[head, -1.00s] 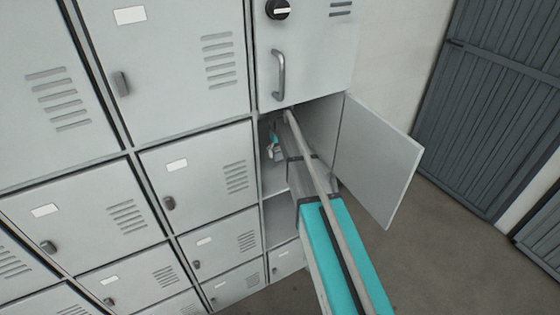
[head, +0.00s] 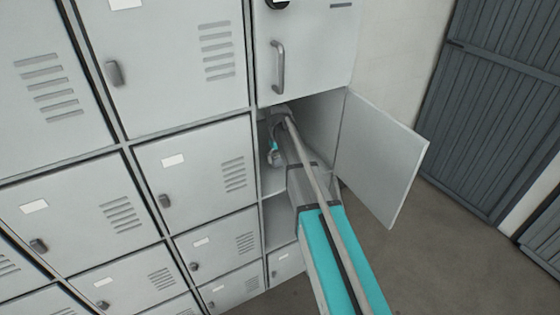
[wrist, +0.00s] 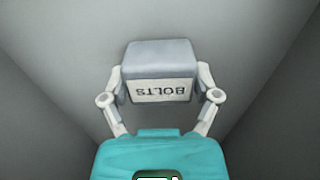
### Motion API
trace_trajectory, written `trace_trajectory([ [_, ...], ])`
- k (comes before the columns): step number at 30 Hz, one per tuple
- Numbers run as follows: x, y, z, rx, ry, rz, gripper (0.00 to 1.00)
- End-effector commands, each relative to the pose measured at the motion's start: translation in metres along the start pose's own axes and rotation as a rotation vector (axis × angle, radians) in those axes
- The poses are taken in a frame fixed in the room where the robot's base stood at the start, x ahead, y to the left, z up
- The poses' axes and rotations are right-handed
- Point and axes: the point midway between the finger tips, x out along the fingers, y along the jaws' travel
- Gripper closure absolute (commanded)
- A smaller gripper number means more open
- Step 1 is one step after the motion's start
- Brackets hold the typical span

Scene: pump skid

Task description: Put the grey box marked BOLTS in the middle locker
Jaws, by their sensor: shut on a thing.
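The grey box marked BOLTS (wrist: 160,55) shows in the wrist view between the two fingers of my gripper (wrist: 161,93), which is shut on it. Its white label reads upside down there. Grey walls rise on both sides of the box; I cannot tell whether it touches a surface below. In the head view my arm reaches into the open middle locker (head: 318,125) of the right column, and part of my gripper (head: 273,148) shows inside. The box is hidden in the head view. The locker's door (head: 382,158) stands swung open to the right.
A closed locker with a bar handle (head: 278,66) is directly above the opening. Another open compartment (head: 278,222) lies below it. Closed lockers (head: 200,175) fill the left. Clear floor (head: 440,265) and a dark ribbed door (head: 490,110) are at the right.

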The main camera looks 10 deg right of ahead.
Motion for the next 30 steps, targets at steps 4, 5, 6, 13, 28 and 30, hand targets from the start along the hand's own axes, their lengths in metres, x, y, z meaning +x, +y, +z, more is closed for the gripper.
trace_trajectory([
  [4,0.0011,-0.0002,-0.0009,0.000,0.000,0.000,0.75],
  [5,0.0009,-0.0002,-0.0008,0.000,0.000,0.000,0.75],
  [6,0.0007,-0.0003,-0.0009,0.000,0.000,0.000,0.75],
  [13,0.0031,-0.0005,-0.0009,0.000,0.000,0.000,0.75],
  [28,0.0036,-0.0008,-0.0009,-0.001,0.000,0.000,0.00],
  [30,0.0036,-0.0008,-0.0009,-0.001,0.000,0.000,0.00],
])
